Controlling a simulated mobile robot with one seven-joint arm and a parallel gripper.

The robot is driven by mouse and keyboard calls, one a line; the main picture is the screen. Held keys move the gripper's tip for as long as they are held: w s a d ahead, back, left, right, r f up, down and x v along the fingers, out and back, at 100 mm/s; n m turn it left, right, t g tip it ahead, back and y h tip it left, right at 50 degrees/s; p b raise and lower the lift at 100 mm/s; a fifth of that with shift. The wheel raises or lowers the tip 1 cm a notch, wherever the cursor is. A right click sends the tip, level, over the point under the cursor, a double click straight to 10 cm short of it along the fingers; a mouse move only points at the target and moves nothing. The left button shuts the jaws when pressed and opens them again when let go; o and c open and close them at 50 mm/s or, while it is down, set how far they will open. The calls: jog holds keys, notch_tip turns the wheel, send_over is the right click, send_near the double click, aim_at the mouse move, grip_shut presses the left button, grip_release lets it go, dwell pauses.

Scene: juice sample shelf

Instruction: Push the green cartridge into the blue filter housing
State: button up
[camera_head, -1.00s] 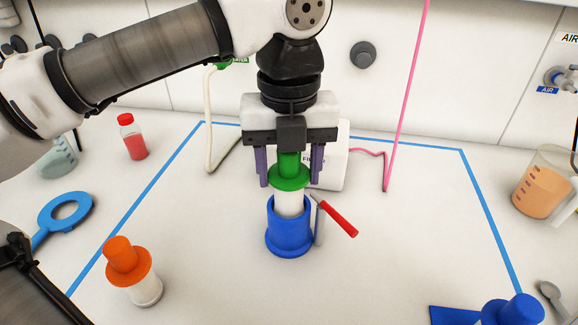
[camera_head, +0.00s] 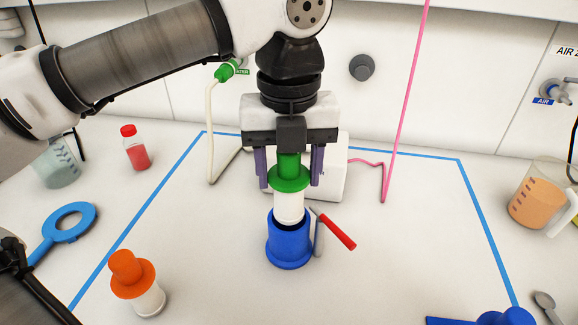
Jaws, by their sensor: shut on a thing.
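The green cartridge (camera_head: 289,181) has a green handle and flange over a white body, and stands upright. My gripper (camera_head: 290,170) is shut on its handle, with a purple finger on each side. The blue filter housing (camera_head: 289,246) stands upright on the bench directly below, its dark mouth partly visible. The lower end of the white body is at the housing's mouth. I cannot tell whether it is slightly inside or just above. The housing has a red-handled lever (camera_head: 337,232) at its right side, pointing down to the right.
A white box (camera_head: 328,185) stands behind my gripper. An orange-topped cartridge (camera_head: 132,275) is at front left, near a blue ring (camera_head: 69,222).

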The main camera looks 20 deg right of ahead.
aim_at(289, 196)
jog(key=shift+f+b, duration=2.15)
jog(key=shift+f, duration=0.5)
dwell(0.5)
jog(key=shift+r, duration=0.15)
jog(key=shift+r+p, duration=2.05)
jog(key=shift+r, duration=0.45)
jog(key=o, duration=1.1)
notch_tip(289, 196, up, 14)
jog(key=p, duration=0.2)
jog(key=shift+f+p, duration=0.1)
jog(key=shift+p, duration=0.25)
